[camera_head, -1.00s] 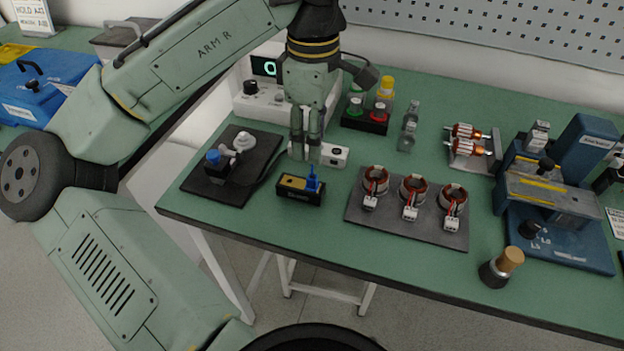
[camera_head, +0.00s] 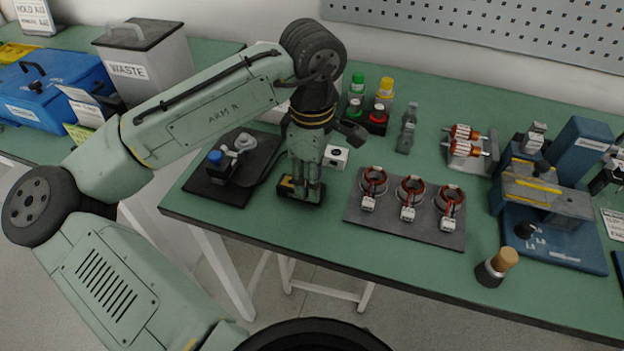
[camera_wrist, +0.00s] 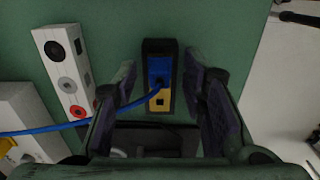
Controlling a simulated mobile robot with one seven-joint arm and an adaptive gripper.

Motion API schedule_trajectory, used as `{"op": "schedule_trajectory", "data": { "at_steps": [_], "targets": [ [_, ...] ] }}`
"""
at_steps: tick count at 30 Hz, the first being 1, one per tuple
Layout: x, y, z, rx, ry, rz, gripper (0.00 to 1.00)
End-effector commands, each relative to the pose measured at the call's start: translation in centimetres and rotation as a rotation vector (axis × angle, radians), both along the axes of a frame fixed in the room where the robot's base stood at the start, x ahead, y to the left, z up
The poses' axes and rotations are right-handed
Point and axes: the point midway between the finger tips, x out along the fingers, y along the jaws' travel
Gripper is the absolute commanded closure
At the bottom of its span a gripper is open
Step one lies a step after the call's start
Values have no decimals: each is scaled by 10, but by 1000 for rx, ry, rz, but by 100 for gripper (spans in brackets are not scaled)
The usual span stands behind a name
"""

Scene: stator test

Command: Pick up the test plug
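The test plug, blue, stands in a small black and yellow holder (camera_wrist: 160,103) in the wrist view, where the plug (camera_wrist: 160,70) shows between my fingers. In the head view the holder (camera_head: 287,192) is near the table's front edge, and my gripper hides the plug. My gripper (camera_head: 303,188) points down over the holder. In the wrist view the gripper (camera_wrist: 162,84) is open, one finger on each side of the holder, with a visible gap to the plug on both sides.
A white socket box (camera_head: 336,157) is just behind the holder. A black mat (camera_head: 232,190) with a blue-topped fixture lies to the left, and a grey mat (camera_head: 425,228) with several wound stators to the right. A blue cable (camera_wrist: 45,131) crosses the left in the wrist view.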

Motion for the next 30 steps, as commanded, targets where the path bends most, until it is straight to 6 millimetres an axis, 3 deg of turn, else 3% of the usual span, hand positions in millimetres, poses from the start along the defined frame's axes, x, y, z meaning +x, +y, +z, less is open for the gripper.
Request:
{"op": "schedule_trajectory", "data": {
  "at_steps": [16,30],
  "targets": [
    [0,0,0,0,0,0,99],
    [0,0,6,0,-1,0,100]
  ]
}}
